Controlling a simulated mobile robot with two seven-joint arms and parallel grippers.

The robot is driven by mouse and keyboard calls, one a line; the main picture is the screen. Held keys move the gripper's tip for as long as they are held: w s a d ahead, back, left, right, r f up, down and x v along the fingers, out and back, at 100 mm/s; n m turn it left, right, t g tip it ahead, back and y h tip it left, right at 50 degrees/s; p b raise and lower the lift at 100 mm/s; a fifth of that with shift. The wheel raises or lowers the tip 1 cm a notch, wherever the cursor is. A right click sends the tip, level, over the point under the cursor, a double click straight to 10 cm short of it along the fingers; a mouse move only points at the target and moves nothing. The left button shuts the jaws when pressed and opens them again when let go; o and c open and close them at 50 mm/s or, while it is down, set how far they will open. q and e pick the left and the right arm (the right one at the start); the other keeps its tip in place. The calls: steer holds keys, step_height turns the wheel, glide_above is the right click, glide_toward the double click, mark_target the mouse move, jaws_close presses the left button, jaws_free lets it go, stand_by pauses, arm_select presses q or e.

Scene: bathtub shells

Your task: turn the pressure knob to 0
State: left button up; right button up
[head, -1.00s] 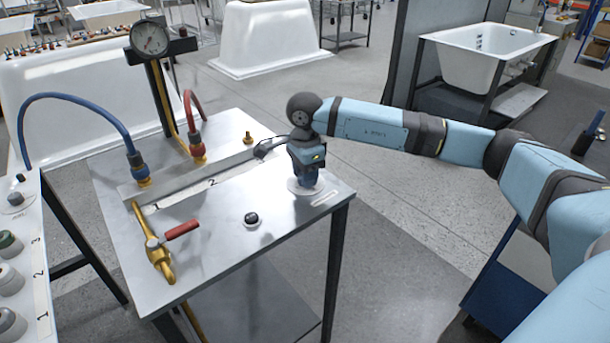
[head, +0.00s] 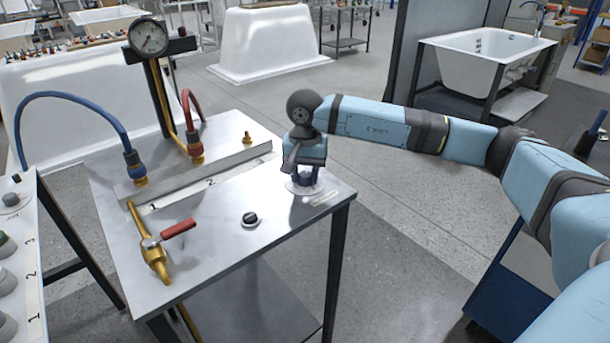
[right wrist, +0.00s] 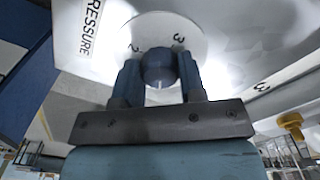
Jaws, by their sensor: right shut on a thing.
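The pressure knob (right wrist: 159,66) is a dark blue-grey knob on a round white dial (right wrist: 175,35). My right gripper (head: 305,180) points down at the table's right corner. In the right wrist view, its two blue fingers are on either side of the knob, shut on it. The knob's pointer and the 0 mark cannot be made out. In the head view, my gripper mostly hides the knob. My left gripper is not in view.
The metal table (head: 215,255) carries a small black knob (head: 250,219), a red-handled brass valve (head: 155,250), blue and red hoses and a brass fitting (head: 247,138). A pressure gauge (head: 148,37) stands at the back. A panel with several knobs (head: 20,270) is at left.

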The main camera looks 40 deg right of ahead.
steer(key=n, duration=0.2)
steer(key=shift+n, duration=0.4)
steer(key=n+b, duration=0.1)
steer(key=n, duration=0.1)
steer(key=shift+n, duration=0.8)
steer(key=n, duration=0.2)
steer(key=shift+n+b, duration=0.3)
steer(key=shift+b, duration=0.05)
steer(key=shift+n, duration=0.9)
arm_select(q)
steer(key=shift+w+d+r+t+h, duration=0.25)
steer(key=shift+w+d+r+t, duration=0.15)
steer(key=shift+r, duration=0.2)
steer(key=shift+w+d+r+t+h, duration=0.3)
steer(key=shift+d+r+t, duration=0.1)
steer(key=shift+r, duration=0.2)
arm_select(e)
steer(key=shift+n, duration=0.6)
steer(key=o, duration=0.9)
steer(key=shift+r, duration=0.15)
